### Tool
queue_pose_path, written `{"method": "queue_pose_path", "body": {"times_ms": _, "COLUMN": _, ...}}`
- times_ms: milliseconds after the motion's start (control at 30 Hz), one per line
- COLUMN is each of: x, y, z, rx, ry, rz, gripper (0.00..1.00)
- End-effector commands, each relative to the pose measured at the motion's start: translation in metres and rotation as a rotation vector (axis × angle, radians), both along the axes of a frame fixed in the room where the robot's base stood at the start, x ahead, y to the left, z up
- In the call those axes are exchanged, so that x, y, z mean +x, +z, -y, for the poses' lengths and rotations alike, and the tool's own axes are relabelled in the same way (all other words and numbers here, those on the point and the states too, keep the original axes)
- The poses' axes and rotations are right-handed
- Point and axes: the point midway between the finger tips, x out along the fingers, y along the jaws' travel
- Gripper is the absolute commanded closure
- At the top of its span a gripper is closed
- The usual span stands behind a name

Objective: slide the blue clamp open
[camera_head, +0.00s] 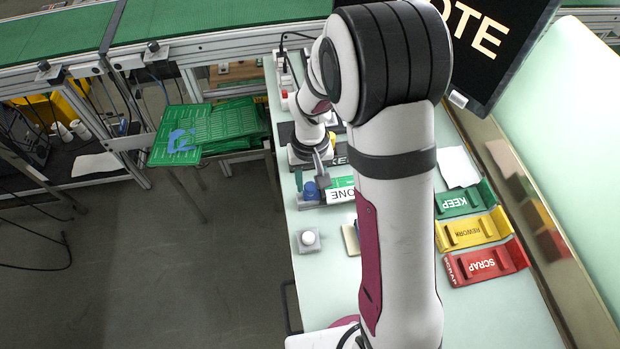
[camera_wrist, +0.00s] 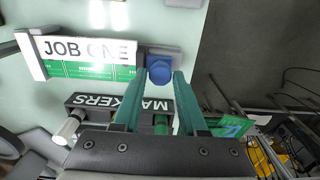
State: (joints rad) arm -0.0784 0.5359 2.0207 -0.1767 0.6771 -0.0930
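In the wrist view the blue clamp (camera_wrist: 160,68) is at the right end of the green and white board (camera_wrist: 88,58). My gripper (camera_wrist: 158,76) is open, with its two green fingers spread either side of the blue knob in the picture. I cannot tell whether either finger touches it. In the head view my arm hides part of the board, and the fingers are hard to make out.
A MARKERS holder (camera_wrist: 115,103) lies close to the fingers in the wrist view. A white knob on a grey block (camera_head: 308,238) stands nearer on the bench. KEEP (camera_head: 464,201), REWORK (camera_head: 473,232) and SCRAP (camera_head: 486,263) trays are at the right. The floor drops away left of the bench.

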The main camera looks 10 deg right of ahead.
Motion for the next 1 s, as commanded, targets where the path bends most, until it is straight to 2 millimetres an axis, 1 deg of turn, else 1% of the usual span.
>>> {"method": "queue_pose_path", "body": {"times_ms": 33, "x": 0.0000, "y": 0.0001, "z": 0.0000, "rx": 0.000, "ry": 0.000, "rz": 0.000, "gripper": 0.69}}
{"method": "queue_pose_path", "body": {"times_ms": 167, "x": 0.0001, "y": 0.0002, "z": 0.0001, "rx": 0.000, "ry": 0.000, "rz": 0.000, "gripper": 0.93}}
{"method": "queue_pose_path", "body": {"times_ms": 200, "x": 0.0001, "y": 0.0003, "z": 0.0001, "rx": 0.000, "ry": 0.000, "rz": 0.000, "gripper": 1.00}}
{"method": "queue_pose_path", "body": {"times_ms": 1000, "x": 0.0002, "y": 0.0007, "z": 0.0003, "rx": 0.000, "ry": 0.000, "rz": 0.000, "gripper": 1.00}}
